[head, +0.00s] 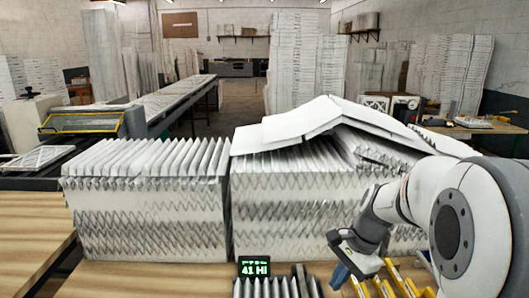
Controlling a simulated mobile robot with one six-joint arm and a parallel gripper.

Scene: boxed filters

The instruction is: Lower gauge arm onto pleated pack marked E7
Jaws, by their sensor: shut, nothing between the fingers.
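Two large white pleated packs stand side by side on the wooden bench, a left pack (150,215) and a right pack (285,205). A smaller pleated pack (268,289) shows at the bottom edge, mostly cut off. I can read no E7 mark on any of them. I cannot make out a gauge arm. My gripper (340,278), dark with a blue tip, is shut and empty. It points down in front of the right pack, to the right of the display.
Loose white sheets (315,118) lie bent over the right pack. Yellow-edged parts (388,284) lie close to the right of my gripper. The bench (30,235) is bare at left. A conveyor (175,97) and tall filter stacks (305,70) stand behind.

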